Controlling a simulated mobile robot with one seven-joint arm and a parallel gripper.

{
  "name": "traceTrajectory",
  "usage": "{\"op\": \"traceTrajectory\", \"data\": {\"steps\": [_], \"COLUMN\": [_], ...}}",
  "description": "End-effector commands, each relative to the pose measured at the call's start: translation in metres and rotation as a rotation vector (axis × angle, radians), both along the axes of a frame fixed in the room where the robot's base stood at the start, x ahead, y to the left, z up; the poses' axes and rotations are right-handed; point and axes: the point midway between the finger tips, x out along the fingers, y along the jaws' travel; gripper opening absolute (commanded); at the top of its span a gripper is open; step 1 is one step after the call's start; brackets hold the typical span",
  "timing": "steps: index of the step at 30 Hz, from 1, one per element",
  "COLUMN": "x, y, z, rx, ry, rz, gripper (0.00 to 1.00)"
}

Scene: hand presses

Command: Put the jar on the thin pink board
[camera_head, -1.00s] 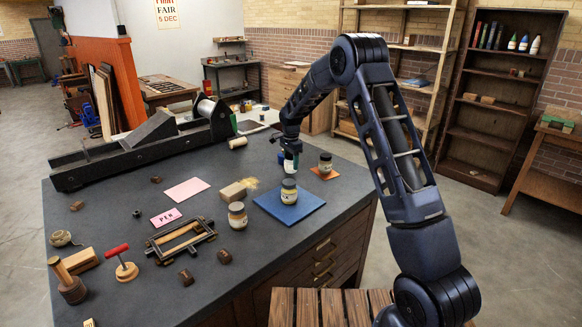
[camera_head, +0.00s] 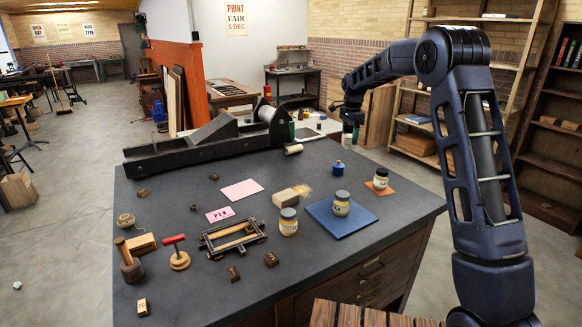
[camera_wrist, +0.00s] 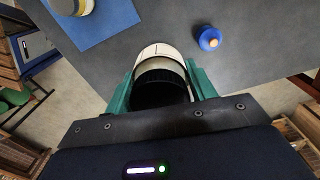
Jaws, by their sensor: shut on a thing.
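My gripper (camera_head: 350,129) is raised near the bench's far right edge, beyond the blue board. In the wrist view its green fingers (camera_wrist: 160,88) are shut on a jar (camera_wrist: 160,51) with a pale label and dark lid. In the head view the held jar is small and mostly hidden by the gripper. A plain thin pink board (camera_head: 241,189) lies bare on the bench, well left of my gripper. A smaller pink card (camera_head: 219,214) marked PEN lies nearer the front.
Similar jars stand on the blue board (camera_head: 328,232), on the orange board (camera_head: 370,185) and on bare bench (camera_head: 289,223). A blue bottle (camera_head: 338,168) stands near the gripper.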

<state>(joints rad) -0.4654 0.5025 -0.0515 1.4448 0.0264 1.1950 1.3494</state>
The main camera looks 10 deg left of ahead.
Motion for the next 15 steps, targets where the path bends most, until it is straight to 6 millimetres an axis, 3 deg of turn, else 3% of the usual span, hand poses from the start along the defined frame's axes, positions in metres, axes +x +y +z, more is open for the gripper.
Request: {"op": "traceTrajectory", "data": {"steps": [5, 8, 15], "x": [-0.001, -0.003, -0.022], "y": [0.028, 0.062, 0.165], "z": [0.002, 0.003, 0.006], "rx": [0.001, 0.001, 0.002], "ry": [-0.001, -0.001, -0.001], "rz": [0.005, 0.005, 0.003], "gripper": [0.26, 0.26, 0.26]}}
